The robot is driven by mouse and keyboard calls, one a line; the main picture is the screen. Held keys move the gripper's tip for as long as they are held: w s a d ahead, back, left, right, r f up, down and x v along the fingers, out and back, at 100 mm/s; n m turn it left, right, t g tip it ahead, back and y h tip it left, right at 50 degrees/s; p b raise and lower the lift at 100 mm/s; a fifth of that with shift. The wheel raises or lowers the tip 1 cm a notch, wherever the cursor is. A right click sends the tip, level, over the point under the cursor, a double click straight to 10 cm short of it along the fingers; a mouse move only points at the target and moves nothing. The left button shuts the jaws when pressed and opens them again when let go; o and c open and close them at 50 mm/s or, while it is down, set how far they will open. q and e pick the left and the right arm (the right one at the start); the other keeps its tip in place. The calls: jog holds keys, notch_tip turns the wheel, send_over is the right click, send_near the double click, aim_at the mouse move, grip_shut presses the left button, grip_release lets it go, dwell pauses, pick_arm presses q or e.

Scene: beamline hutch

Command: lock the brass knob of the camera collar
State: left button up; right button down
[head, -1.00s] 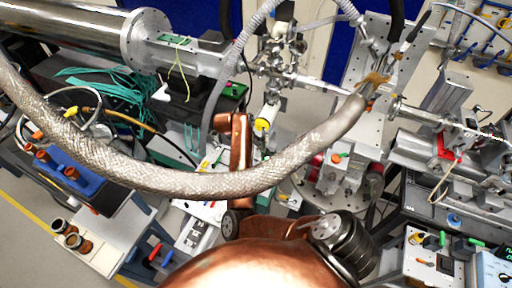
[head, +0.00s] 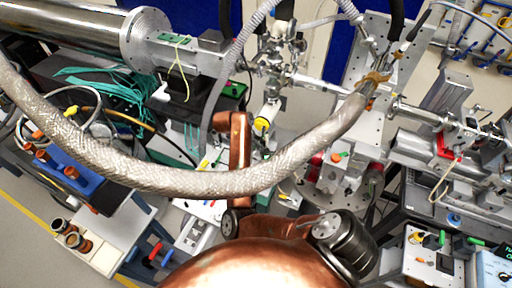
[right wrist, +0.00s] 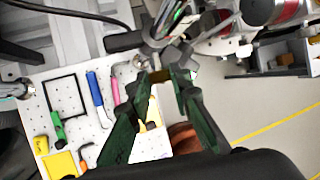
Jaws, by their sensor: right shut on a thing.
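My right gripper (right wrist: 160,78) shows in the right wrist view. Its two dark green fingers come together at the tips, shut on a small brass piece, which looks like the brass knob (right wrist: 160,75). The fingers hide the knob's sides. Metal fittings of the camera collar area (right wrist: 150,50) lie just beyond the fingertips, but the collar's outline is hard to make out. In the head view I cannot make out the knob or the right fingertips among my copper arm links, the braided hose and the beamline parts. My left gripper is not in view.
A thick braided hose (head: 200,182) sags across the head view in front of the beamline. A steel beam pipe (head: 80,32) is at top left. A white pegboard with tools (right wrist: 75,110) lies below the gripper. Red-and-silver hardware (right wrist: 272,12) is at upper right.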

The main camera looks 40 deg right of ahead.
pick_arm(q)
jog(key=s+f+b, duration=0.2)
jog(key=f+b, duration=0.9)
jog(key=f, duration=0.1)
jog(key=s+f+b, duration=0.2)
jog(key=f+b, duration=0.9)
jog(key=b, duration=0.1)
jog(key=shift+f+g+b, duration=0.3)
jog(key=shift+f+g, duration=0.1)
pick_arm(e)
jog(key=shift+w+a+f+n+g+h, duration=0.1)
jog(key=shift+w+f+n+g+h, duration=0.45)
jog(key=shift+g+h, duration=1.15)
jog(key=shift+s+a+f+n+g+h, duration=0.1)
jog(key=shift+a+f+n+g+h, duration=0.1)
jog(key=shift+n+g+h, duration=1.4)
jog(key=shift+w+a+f+n+g+h, duration=0.1)
jog(key=shift+w+f+g+h, duration=0.25)
jog(key=shift+g+h, duration=1.45)
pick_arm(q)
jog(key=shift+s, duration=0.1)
pick_arm(e)
jog(key=shift+s+d+g+y, duration=0.1)
jog(key=shift+g+y, duration=0.5)
jog(key=c, duration=1.7)
grip_release()
jog(key=shift+c, duration=0.2)
